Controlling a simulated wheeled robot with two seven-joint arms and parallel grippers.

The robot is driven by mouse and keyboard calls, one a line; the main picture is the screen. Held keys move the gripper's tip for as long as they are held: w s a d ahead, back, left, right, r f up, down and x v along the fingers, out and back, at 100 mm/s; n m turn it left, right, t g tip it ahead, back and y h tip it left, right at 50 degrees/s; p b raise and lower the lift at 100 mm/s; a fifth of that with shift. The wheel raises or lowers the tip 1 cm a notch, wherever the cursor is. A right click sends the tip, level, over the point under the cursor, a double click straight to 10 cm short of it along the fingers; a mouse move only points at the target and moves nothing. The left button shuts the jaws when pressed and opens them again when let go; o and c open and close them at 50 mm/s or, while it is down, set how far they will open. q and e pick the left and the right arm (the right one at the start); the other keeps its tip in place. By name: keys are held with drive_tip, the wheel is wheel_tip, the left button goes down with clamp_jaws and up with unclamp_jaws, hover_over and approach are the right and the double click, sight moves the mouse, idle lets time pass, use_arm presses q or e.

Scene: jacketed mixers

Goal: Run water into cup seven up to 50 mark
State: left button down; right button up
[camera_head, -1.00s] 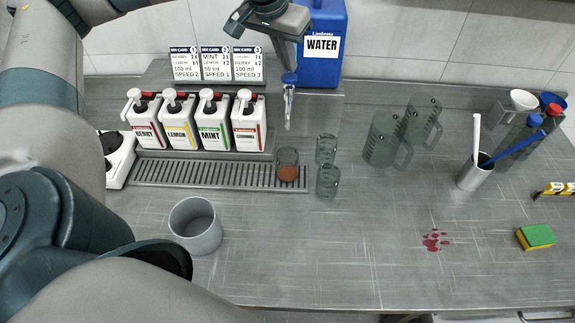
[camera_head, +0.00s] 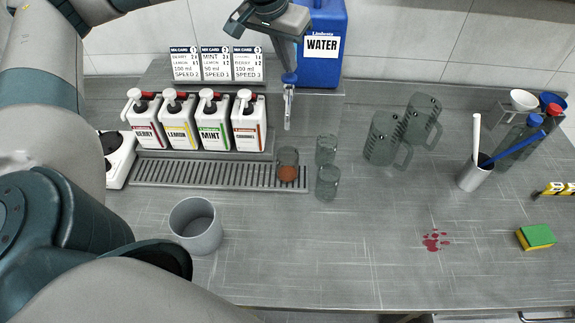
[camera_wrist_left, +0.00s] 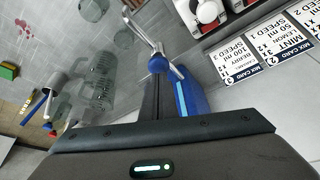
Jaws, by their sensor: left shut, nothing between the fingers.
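The blue water tank (camera_head: 320,60) stands at the back, labelled WATER. Its metal tap spout (camera_head: 288,108) points down, with a blue tap part (camera_head: 289,78) above it. A clear cup (camera_head: 288,160) with reddish-brown contents stands on the drip tray below the spout. I cannot read its number or marks, nor tell whether water is flowing. My left gripper (camera_head: 291,62) is shut and empty, right at the blue tap part, which also shows in the left wrist view (camera_wrist_left: 157,63). Whether they touch is unclear. My right gripper is out of view.
Two clear cups (camera_head: 326,150) (camera_head: 328,183) stand right of the drip tray (camera_head: 220,177). Clear jugs (camera_head: 383,140) are farther right. Syrup bottles (camera_head: 210,120) line the tray's back. A grey pot (camera_head: 195,226) stands in front. A red spill (camera_head: 435,240) and sponge (camera_head: 535,237) are at right.

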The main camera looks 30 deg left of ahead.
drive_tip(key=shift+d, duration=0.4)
use_arm(q)
drive_tip(key=shift+f+b, duration=0.45)
drive_tip(key=shift+f, duration=0.05)
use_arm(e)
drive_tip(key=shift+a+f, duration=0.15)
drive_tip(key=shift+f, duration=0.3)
